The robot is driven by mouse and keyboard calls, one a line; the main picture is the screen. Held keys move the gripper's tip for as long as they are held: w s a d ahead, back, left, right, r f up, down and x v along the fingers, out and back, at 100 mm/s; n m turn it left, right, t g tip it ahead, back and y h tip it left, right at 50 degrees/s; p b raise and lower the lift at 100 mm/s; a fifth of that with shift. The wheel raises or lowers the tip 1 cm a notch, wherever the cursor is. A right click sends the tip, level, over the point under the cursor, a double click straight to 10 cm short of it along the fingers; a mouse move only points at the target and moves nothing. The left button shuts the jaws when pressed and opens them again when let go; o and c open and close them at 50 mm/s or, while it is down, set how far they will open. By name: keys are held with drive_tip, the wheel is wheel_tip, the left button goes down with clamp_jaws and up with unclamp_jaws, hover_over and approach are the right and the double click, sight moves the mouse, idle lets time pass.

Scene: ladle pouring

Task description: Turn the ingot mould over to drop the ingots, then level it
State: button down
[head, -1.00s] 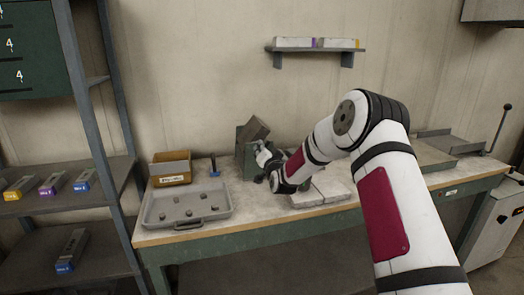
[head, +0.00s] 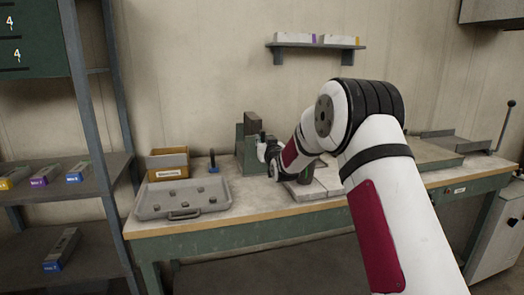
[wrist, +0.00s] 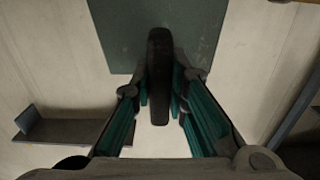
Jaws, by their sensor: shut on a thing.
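The ingot mould, a grey-brown block (head: 252,122), stands on edge in a green stand (head: 243,150) at the back of the bench. My gripper (head: 264,152) is at the stand's right side. In the wrist view my gripper (wrist: 160,95) is shut on a dark, long handle (wrist: 159,50), with a flat green plate (wrist: 108,35) behind it. My arm and wrist hide part of the stand's right side. I cannot see into the mould's cavities or tell whether ingots are in it.
A grey tray (head: 150,203) with several small dark lumps lies at the front left. Behind it are a brown box (head: 168,165) and a blue-topped tool (head: 212,160). Light slabs (head: 318,185) lie under my arm. A shelf rack (head: 85,110) stands left.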

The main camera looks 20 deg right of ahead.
drive_tip(key=n+b, duration=0.2)
drive_tip(key=n, duration=0.1)
drive_tip(key=n+b, duration=0.2)
drive_tip(key=b, duration=0.1)
drive_tip(key=shift+f+n+b, duration=0.2)
drive_tip(key=shift+n+b, duration=0.15)
drive_tip(key=shift+n, duration=0.05)
drive_tip(key=n+b, duration=0.4)
drive_tip(key=shift+r+n+b, duration=0.1)
drive_tip(key=shift+n+b, duration=0.2)
drive_tip(key=shift+b, duration=0.05)
drive_tip(key=c, duration=1.6)
unclamp_jaws()
drive_tip(key=shift+o, duration=0.2)
drive_tip(key=shift+r, duration=0.1)
drive_tip(key=s, duration=1.2)
